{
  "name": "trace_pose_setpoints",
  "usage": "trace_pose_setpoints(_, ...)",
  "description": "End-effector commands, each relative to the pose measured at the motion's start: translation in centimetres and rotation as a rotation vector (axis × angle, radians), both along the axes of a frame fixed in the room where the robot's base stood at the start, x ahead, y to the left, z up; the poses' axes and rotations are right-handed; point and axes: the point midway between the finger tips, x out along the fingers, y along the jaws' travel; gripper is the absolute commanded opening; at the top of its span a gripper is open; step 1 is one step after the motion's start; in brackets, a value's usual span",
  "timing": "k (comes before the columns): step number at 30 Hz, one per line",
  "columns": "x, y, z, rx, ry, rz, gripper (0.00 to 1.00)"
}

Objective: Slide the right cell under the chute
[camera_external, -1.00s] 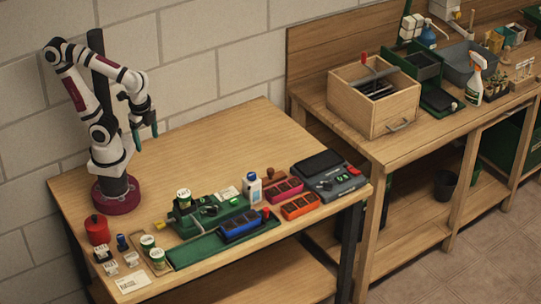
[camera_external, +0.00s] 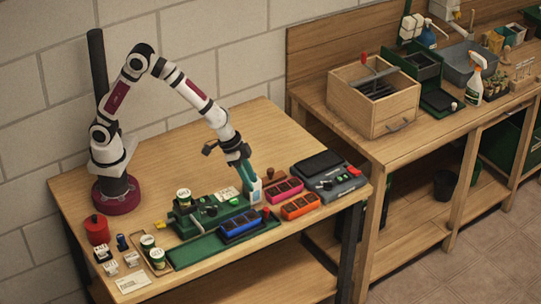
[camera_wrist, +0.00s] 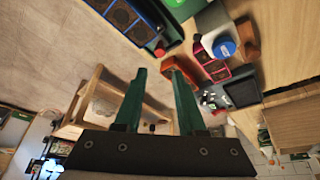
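A blue tray (camera_external: 240,224) with dark cells sits on a green track (camera_external: 195,252) at the front of the table. Its cells also show at the top left of the wrist view (camera_wrist: 122,16). A green housing (camera_external: 185,226) stands behind the track, with a labelled tub (camera_external: 183,195) on top; I cannot clearly make out the chute. A red knob (camera_external: 266,213) is near the tray's right end. My gripper (camera_external: 250,178) is above the table, behind and right of the tray, apart from it. In the wrist view its green fingers (camera_wrist: 157,72) are apart with nothing between them.
A white bottle with a blue cap (camera_wrist: 224,48) is close by my gripper. Pink (camera_external: 284,189) and orange (camera_external: 300,206) trays and a dark scale-like device (camera_external: 327,175) lie to the right. Labelled tubs (camera_external: 148,241) and a red canister (camera_external: 96,229) stand left. The table's back is clear.

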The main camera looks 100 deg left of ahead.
Motion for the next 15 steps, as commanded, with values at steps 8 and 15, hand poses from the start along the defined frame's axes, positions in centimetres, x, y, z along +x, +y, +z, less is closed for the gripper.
trace_pose_setpoints(8,2.8,0.0,-7.2,0.0,0.005,-0.001,0.39)
trace_pose_setpoints(15,3.8,0.0,-9.4,0.001,0.001,-0.002,0.39)
